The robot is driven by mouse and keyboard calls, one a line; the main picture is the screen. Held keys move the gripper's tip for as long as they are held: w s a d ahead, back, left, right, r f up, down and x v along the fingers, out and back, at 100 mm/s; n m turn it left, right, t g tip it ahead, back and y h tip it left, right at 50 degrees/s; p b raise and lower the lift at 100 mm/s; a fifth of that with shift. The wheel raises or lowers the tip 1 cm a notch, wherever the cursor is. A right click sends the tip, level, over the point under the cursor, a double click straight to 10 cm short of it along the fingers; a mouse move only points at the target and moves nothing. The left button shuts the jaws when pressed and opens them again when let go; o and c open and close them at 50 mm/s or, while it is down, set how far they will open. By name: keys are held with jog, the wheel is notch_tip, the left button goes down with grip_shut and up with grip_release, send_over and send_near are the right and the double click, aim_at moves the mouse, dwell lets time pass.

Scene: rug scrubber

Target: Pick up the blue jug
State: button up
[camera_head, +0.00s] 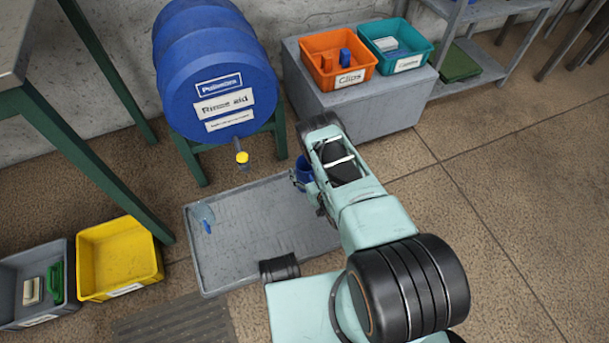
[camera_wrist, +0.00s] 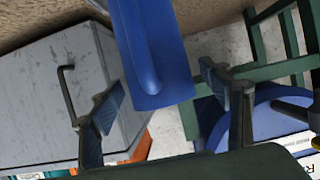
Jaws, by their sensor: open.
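The blue jug (camera_head: 303,170) shows in the head view at the right edge of the grey tray (camera_head: 235,274), partly hidden behind my arm. In the wrist view, the blue jug (camera_wrist: 150,50) comes down from the top edge, with a long raised ridge along it. My gripper (camera_wrist: 162,85) is open, with one finger on each side of the jug's lower end in the picture. Gaps show between the jug and both fingers. The rest of the jug is cut off by the frame.
A large blue barrel (camera_head: 215,85) with a yellow tap stands on a green stand behind the tray. A grey cabinet (camera_head: 375,108) carries orange and teal bins. A clear container (camera_head: 202,216) lies on the tray's left. Yellow (camera_head: 118,258) and grey bins sit left.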

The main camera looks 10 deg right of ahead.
jog(key=c, duration=1.6)
jog(key=shift+r, duration=0.15)
